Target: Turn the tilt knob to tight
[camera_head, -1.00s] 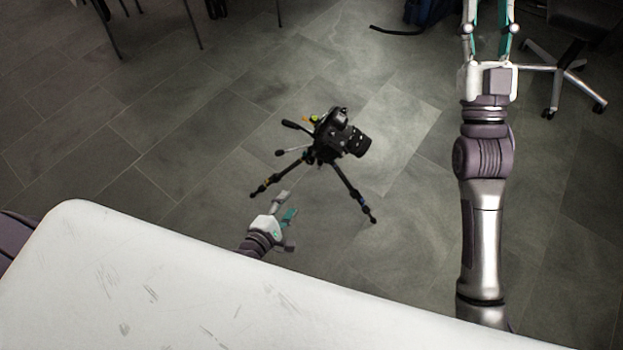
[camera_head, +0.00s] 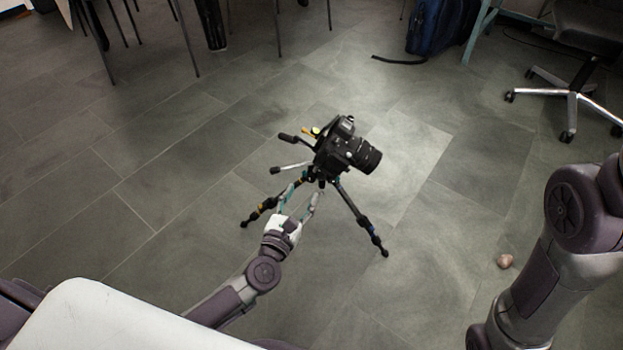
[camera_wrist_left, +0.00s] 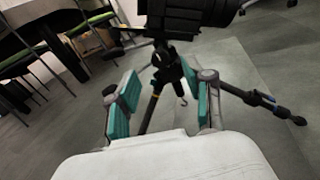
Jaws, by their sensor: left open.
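A black camera (camera_head: 345,150) sits on a tripod (camera_head: 357,210) standing on the floor; the camera (camera_wrist_left: 190,14) and tripod head (camera_wrist_left: 168,65) also show in the left wrist view. A dark-gripped handle (camera_head: 288,138) and a lighter one (camera_head: 284,169) stick out to the left of the head. I cannot tell which part is the tilt knob. My left gripper (camera_head: 302,194) is open, its fingers pointing up toward the tripod below the head. In the left wrist view, the open fingers (camera_wrist_left: 160,92) frame the tripod's upper part; nothing is held. My right gripper is out of view.
A white surface (camera_head: 90,320) fills the lower left. An office chair (camera_head: 570,95) and dark blue bag (camera_head: 432,27) stand at the back right, with chair legs at the back left. A small brown object (camera_head: 505,261) lies on the floor. Floor around the tripod is clear.

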